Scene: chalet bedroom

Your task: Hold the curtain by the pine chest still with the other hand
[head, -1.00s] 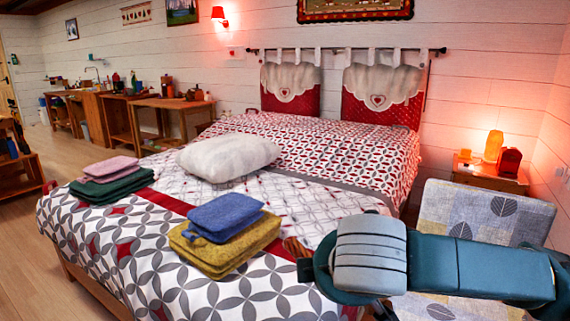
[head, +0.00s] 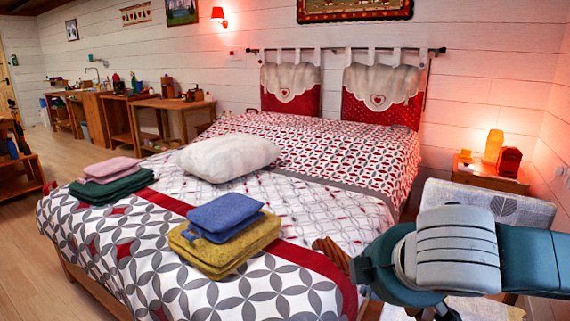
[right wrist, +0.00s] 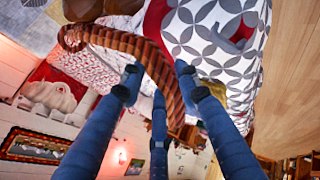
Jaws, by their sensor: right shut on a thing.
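My right gripper (right wrist: 158,82) is shut on a brown ribbed, curved band that looks like a woven handle (right wrist: 150,52). The band arches between its blue fingers in the right wrist view. The end of this brown band (head: 333,253) also shows in the head view, over the bed's near right edge, left of my right wrist. What the band belongs to is mostly hidden; smooth brown shapes (right wrist: 84,9) show beside it. I cannot make out a curtain or a pine chest for certain. My left gripper is not in view.
The bed (head: 140,260) fills the middle, with a white pillow (head: 228,157), blue and yellow folded cloths (head: 225,215) and pink and green ones (head: 110,182). A patterned chair (head: 490,200) and a nightstand with a lamp (head: 493,145) stand right. Wooden floor is clear at left.

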